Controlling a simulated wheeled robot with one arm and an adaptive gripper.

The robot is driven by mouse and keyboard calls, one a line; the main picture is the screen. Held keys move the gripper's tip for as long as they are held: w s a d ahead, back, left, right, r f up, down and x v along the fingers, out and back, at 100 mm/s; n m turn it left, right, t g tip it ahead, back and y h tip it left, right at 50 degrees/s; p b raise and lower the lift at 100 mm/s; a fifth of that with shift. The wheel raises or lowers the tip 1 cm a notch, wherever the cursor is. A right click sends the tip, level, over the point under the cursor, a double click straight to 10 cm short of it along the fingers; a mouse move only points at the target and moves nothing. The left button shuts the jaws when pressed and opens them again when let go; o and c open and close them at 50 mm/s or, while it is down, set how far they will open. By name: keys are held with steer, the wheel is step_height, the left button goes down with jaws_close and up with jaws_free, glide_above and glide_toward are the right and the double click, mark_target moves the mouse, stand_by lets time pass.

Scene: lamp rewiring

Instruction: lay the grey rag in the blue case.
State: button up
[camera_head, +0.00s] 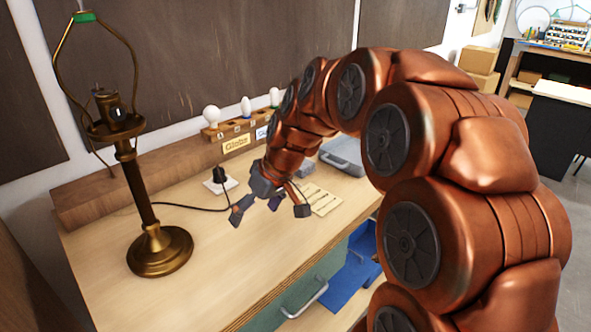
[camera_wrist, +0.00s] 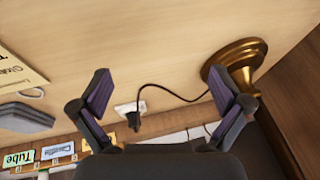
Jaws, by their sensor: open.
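A blue, open-looking shape (camera_head: 348,284), perhaps the blue case, lies low below the bench front, partly hidden by my arm. A flat grey item (camera_head: 345,153) lies on the bench behind my arm, near the wall. A grey layered item (camera_wrist: 24,118) shows at the left of the wrist view.
The brass lamp (camera_head: 160,250) stands at the left; its cord runs to a black plug on a white socket plate (camera_head: 229,184). A wooden bulb holder (camera_head: 234,127) with several bulbs stands along the wall. A metal handle (camera_head: 306,299) juts out below the bench edge. The front bench is clear.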

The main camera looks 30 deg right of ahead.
mark_target(308, 167)
steer(key=w+d+t, duration=0.1)
steer(key=w+d, duration=0.4)
steer(key=w+d+t+b, duration=0.1)
steer(key=w+d+t, duration=0.1)
steer(key=w+d, duration=0.2)
steer(key=shift+w+d+r, duration=0.1)
steer(key=shift+w+d, duration=0.25)
steer(key=shift+d, duration=0.45)
steer(key=w+d+t, duration=0.1)
steer(key=w+d, duration=0.1)
steer(key=d, duration=0.2)
steer(key=w+d+h+b, duration=0.1)
steer(key=d, duration=0.4)
steer(key=w+d+t, duration=0.1)
steer(key=w+d, duration=0.1)
steer(key=d, duration=0.3)
steer(key=shift+w+r+t+h, duration=0.1)
steer(key=shift+w+t+h, duration=0.2)
steer(key=shift+w, duration=0.05)
steer(key=shift+p+x, duration=0.5)
steer(key=shift+x, duration=3.3)
steer(key=shift+s+d, duration=0.15)
steer(key=c, duration=1.3)
steer(key=shift+c, duration=0.2)
